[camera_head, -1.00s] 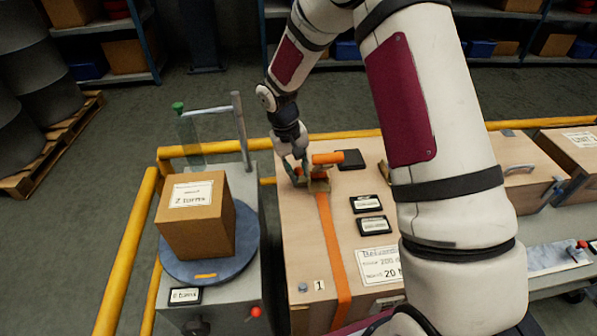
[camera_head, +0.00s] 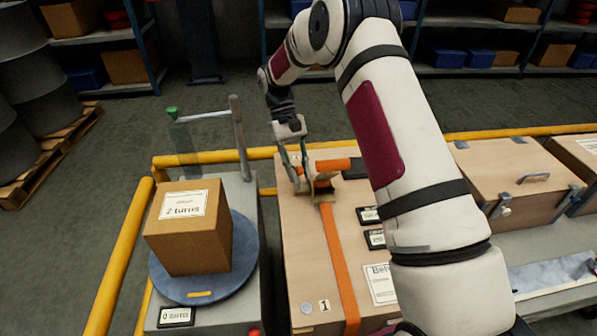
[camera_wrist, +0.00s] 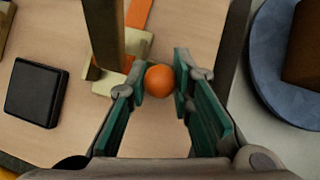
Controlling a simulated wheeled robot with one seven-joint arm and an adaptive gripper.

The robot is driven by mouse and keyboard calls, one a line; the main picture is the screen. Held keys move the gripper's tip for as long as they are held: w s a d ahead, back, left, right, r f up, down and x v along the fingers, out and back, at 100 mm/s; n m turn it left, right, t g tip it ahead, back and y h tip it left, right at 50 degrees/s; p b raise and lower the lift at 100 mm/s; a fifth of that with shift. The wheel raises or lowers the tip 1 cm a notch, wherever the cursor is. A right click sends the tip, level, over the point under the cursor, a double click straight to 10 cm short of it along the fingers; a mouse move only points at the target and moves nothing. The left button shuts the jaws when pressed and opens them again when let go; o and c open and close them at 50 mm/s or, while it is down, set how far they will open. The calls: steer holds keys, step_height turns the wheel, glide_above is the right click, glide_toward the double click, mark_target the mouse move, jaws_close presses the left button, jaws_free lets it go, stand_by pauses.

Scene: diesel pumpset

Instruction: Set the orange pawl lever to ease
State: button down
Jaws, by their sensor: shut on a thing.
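An orange strap (camera_head: 338,255) runs over a light wooden case (camera_head: 305,260) through a tan metal ratchet (camera_head: 325,190) near the case's far edge. A thick orange bar (camera_head: 333,165) lies across the top of the ratchet. My gripper (camera_head: 298,186) is at the ratchet's left side, pointing down. In the wrist view, the green-padded fingers of my gripper (camera_wrist: 160,80) are on either side of a round orange knob (camera_wrist: 159,78), shut on it. I take this knob as the pawl lever's end; the rest of the lever is hidden. A tan upright part (camera_wrist: 104,35) stands beside it.
A carton marked 2 turns (camera_head: 188,235) sits on a blue turntable (camera_head: 245,245) to the left. Black label plates (camera_head: 376,239) lie on the case. A yellow rail (camera_head: 215,155) runs behind. Another wooden case (camera_head: 515,165) stands at the right.

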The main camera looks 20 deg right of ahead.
stand_by(0.3)
steer(key=c, duration=1.4)
jaws_free()
steer(key=v, duration=1.2)
